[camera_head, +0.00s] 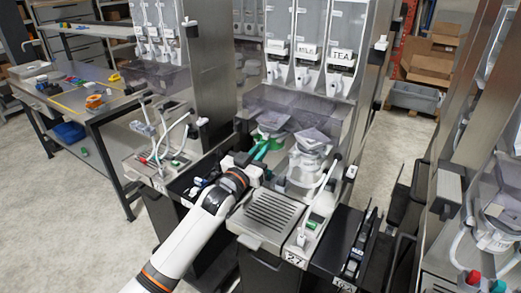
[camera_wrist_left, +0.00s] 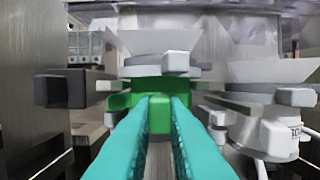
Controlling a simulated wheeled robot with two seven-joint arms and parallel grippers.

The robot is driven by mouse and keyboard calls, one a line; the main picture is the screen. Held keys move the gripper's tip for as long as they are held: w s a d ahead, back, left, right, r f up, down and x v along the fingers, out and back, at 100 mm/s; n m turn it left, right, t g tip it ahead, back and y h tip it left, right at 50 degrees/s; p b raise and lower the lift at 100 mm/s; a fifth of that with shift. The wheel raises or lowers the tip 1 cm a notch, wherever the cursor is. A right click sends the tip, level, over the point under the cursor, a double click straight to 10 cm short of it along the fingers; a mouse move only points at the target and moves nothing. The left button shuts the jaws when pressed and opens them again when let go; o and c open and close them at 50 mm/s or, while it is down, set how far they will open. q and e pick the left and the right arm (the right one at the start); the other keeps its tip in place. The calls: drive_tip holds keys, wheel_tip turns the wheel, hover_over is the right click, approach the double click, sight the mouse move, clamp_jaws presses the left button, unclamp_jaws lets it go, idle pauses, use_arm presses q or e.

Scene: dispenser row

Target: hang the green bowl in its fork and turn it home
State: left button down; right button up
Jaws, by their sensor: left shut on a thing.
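The green bowl (camera_head: 277,136) is at the dispenser's left bay in the head view, under a clear-grey hopper part. In the left wrist view its green body (camera_wrist_left: 119,101) and green grip block (camera_wrist_left: 160,117) show ahead. My left gripper (camera_head: 261,152) reaches in from the front, and its teal fingers (camera_wrist_left: 160,105) are shut on the grip block. Grey bars (camera_wrist_left: 105,87) lie beside the green body and may be part of the fork. I cannot tell whether the bowl is seated or turned fully. My right gripper is not in view.
A second, white bowl unit (camera_head: 308,160) stands close to the right of the green one. A slotted drip tray (camera_head: 271,208) lies in front below. A steel side panel (camera_wrist_left: 30,50) stands close on the left. A dark block (camera_wrist_left: 72,89) projects left of the bowl.

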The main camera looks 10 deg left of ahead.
use_arm(q)
drive_tip(key=shift+s, duration=0.1)
drive_tip(key=shift+a, duration=0.1)
idle(0.3)
drive_tip(key=shift+w+a+m+g+h+b, duration=0.15)
drive_tip(key=shift+a+m+g+h, duration=0.1)
drive_tip(key=shift+m+h, duration=0.25)
drive_tip(key=shift+w+a+m+g+h+b, duration=0.15)
drive_tip(key=shift+m+g+h, duration=0.15)
drive_tip(key=shift+h, duration=0.3)
drive_tip(key=shift+a+f+h, duration=0.1)
drive_tip(key=shift+h, duration=0.2)
drive_tip(key=shift+m+g+h+b, duration=0.35)
drive_tip(key=shift+m+h+b, duration=0.05)
drive_tip(key=shift+m+h, duration=0.1)
drive_tip(key=shift+w+a, duration=0.15)
drive_tip(key=shift+a, duration=0.1)
drive_tip(key=shift+w+a+m+g+h+b, duration=0.15)
drive_tip(key=shift+m+g+h+b, duration=0.2)
drive_tip(key=shift+m+g+h, duration=0.35)
